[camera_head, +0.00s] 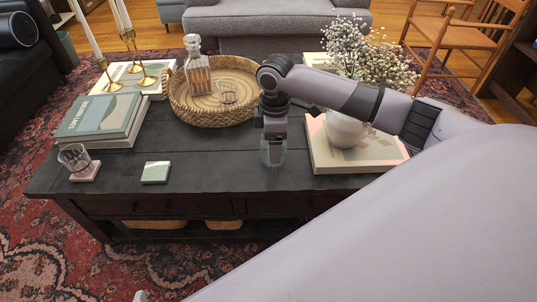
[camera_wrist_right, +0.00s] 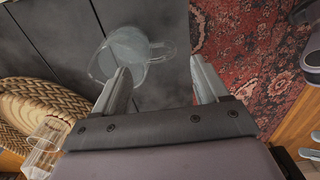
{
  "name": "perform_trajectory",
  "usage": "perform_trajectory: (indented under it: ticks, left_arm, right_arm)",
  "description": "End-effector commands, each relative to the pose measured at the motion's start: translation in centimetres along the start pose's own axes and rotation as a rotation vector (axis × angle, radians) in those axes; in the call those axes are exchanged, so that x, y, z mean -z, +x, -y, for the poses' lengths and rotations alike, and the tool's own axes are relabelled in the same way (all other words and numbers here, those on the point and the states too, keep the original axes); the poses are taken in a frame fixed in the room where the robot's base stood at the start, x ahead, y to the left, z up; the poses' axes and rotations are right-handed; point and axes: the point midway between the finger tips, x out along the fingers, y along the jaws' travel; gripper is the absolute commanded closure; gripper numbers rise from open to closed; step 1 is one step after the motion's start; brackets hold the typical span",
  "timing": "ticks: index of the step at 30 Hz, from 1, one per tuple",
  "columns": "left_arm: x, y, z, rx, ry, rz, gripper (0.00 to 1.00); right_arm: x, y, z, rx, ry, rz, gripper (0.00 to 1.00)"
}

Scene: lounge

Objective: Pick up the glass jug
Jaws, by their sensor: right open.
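The clear glass jug (camera_head: 272,153) stands near the front edge of the dark coffee table (camera_head: 215,170). My right gripper (camera_head: 273,138) points down just above it and covers its upper part in the head view. In the right wrist view the jug (camera_wrist_right: 119,52) lies ahead of my open right gripper (camera_wrist_right: 160,66). Its handle is toward the right, in line with the gap between the fingers. The left finger overlaps the jug's body in the picture; I cannot tell whether they touch.
A wicker tray (camera_head: 180,103) with a decanter (camera_head: 197,70) and a glass stands behind. A white flower vase (camera_head: 346,130) on a book (camera_head: 325,160) is close at right. A tumbler (camera_head: 74,157), a green coaster (camera_head: 156,172) and books (camera_head: 98,116) are at left.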

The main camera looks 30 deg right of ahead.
Motion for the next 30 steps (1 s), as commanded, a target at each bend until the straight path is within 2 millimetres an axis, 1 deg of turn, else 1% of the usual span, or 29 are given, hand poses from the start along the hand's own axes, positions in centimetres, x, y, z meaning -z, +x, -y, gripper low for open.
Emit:
perform_trajectory:
  ticks: [1, 5, 9, 12, 16, 22, 23, 24, 26, 27, 29, 30]
  left_arm:
    - [-0.1, 0.2, -0.1, -0.004, 0.001, -0.006, 0.0]
    - [-0.1, 0.6, -0.5, -0.018, -0.01, -0.017, 0.0]
    - [-0.2, 1.4, -1.2, -0.054, -0.054, -0.035, 0.0]
    - [-0.1, 1.7, -1.6, -0.075, -0.079, -0.044, 0.0]
    - [0.0, 1.8, -1.9, -0.09, -0.096, -0.049, 0.0]
    - [0.1, 1.8, -2.0, -0.092, -0.098, -0.049, 0.0]
    - [0.1, 1.8, -2.0, -0.092, -0.098, -0.049, 0.0]
    - [0.1, 1.8, -2.0, -0.092, -0.098, -0.049, 0.0]
    - [0.1, 1.8, -2.0, -0.092, -0.098, -0.049, 0.0]
    - [0.1, 1.8, -2.0, -0.092, -0.098, -0.049, 0.0]
    - [0.1, 1.8, -2.0, -0.092, -0.098, -0.049, 0.0]
    - [0.1, 1.8, -2.0, -0.092, -0.098, -0.049, 0.0]
  right_arm:
    - [-0.1, 0.8, 0.0, 0.001, 0.0, 0.002, 0.26]
    - [0.0, 2.4, 0.1, 0.001, -0.001, 0.001, 0.26]
    - [0.0, 4.6, 0.3, 0.0, 0.0, 0.0, 0.26]
    - [0.0, 5.8, 0.3, -0.001, 0.001, -0.001, 0.26]
    - [0.0, 6.5, 0.3, -0.002, -0.001, -0.001, 0.26]
    - [0.0, 6.5, 0.3, -0.002, -0.001, -0.002, 0.26]
    - [0.0, 6.5, 0.3, -0.002, -0.001, -0.002, 0.3]
    - [0.0, 6.5, 0.3, -0.002, -0.001, -0.002, 0.43]
    - [0.0, 6.5, 0.3, -0.002, -0.001, -0.002, 0.62]
    - [0.0, 6.5, 0.3, -0.002, -0.001, -0.002, 0.75]
    - [0.1, 6.5, 0.3, -0.002, -0.001, -0.002, 0.95]
    - [0.1, 6.5, 0.3, -0.002, -0.001, -0.002, 1.0]
